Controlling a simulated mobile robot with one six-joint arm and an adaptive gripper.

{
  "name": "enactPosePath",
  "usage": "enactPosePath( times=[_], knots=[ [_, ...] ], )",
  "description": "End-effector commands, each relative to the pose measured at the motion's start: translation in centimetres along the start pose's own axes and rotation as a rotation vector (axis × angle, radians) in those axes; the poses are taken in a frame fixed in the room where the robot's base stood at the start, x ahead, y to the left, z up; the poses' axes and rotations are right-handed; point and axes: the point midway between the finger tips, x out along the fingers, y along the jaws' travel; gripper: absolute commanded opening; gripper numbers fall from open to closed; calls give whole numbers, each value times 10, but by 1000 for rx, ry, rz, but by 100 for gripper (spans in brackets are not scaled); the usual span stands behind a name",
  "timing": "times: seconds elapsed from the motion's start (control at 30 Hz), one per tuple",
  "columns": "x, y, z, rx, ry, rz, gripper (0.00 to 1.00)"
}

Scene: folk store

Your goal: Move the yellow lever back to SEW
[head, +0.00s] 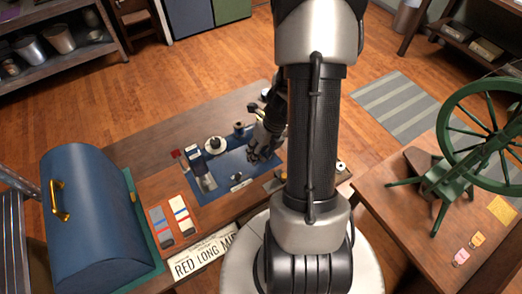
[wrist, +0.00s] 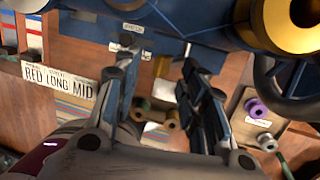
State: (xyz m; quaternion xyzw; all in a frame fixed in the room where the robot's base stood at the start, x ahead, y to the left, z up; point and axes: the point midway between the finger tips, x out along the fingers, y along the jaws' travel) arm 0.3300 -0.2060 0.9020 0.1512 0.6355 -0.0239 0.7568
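My gripper (wrist: 160,62) is open in the wrist view, with its two dark fingers apart and nothing clearly held between them. In the head view my gripper (head: 262,146) is low over the blue mat, partly hidden by my arm. A dark blue machine body (wrist: 185,18) crosses the top of the wrist view, just beyond the fingertips. It bears a small white label (wrist: 133,28) too small to read surely. A large gold round part (wrist: 285,22) sits at its upper right. I cannot clearly make out the yellow lever or the SEW mark in either view.
A blue domed case (head: 88,215) with a yellow handle stands at the bench's left end. A sign (head: 203,256) reading RED LONG MID lies at the front edge. A green spinning wheel (head: 480,150) stands on the right table.

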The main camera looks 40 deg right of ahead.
Motion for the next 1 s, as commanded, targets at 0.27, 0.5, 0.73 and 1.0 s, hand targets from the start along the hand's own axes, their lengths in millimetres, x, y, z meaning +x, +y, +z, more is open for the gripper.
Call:
enactPosePath(
  times=[0.27, 0.5, 0.73, 1.0],
  knots=[
    [2, 0, 0, 0, 0, 0, 38],
    [-1, -4, 1, 2, 0, 0, 38],
    [-3, -11, 1, 1, 0, 0, 38],
    [-7, -21, 1, 3, -1, 0, 38]
  ],
)
